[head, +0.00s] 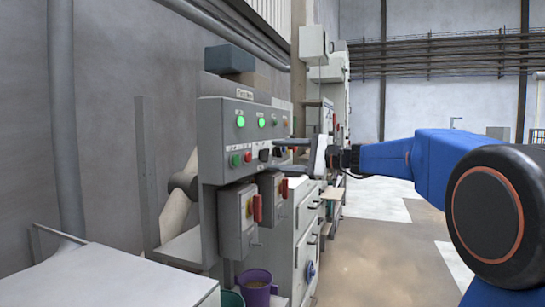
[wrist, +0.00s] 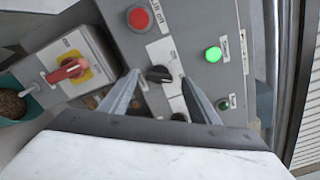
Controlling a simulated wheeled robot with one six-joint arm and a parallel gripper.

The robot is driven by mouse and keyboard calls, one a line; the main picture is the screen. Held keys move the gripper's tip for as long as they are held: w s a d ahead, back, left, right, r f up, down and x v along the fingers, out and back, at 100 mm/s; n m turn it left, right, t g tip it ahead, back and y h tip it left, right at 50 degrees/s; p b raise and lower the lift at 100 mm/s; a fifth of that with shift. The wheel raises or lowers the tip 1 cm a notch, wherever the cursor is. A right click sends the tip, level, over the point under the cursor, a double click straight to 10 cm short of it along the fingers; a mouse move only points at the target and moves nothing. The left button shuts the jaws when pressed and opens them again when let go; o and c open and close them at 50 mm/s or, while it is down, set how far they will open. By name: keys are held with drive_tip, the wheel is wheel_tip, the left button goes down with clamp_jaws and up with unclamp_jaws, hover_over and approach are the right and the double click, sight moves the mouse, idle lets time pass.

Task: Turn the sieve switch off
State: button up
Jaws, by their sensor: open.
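A black rotary knob (wrist: 158,74) sits on the grey control panel (wrist: 118,45), with white label plates beside it that I cannot read clearly; I cannot confirm which knob is the sieve switch. My gripper (wrist: 160,77) is open, its two fingers on either side of this knob; contact cannot be told. A second dark knob (wrist: 180,117) is partly hidden near the right finger. In the head view my gripper (head: 277,147) reaches the panel (head: 213,140) from the right, close to a black knob (head: 265,154).
Green lamps (head: 240,120) are lit on the panel's upper row. A red button (wrist: 138,18) is near the knob. Below hang boxes with red handles (head: 257,207). Open floor (head: 380,240) lies to the right.

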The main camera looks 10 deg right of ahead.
sight(265, 155)
drive_tip(key=shift+x, duration=1.3)
drive_tip(key=c, duration=1.1)
drive_tip(key=shift+o, duration=0.2)
drive_tip(key=shift+n, duration=0.3)
drive_tip(key=n, duration=0.5)
drive_tip(key=shift+f, duration=0.2)
drive_tip(key=n, duration=0.6)
drive_tip(key=shift+f, duration=0.15)
drive_tip(key=shift+n, duration=0.3)
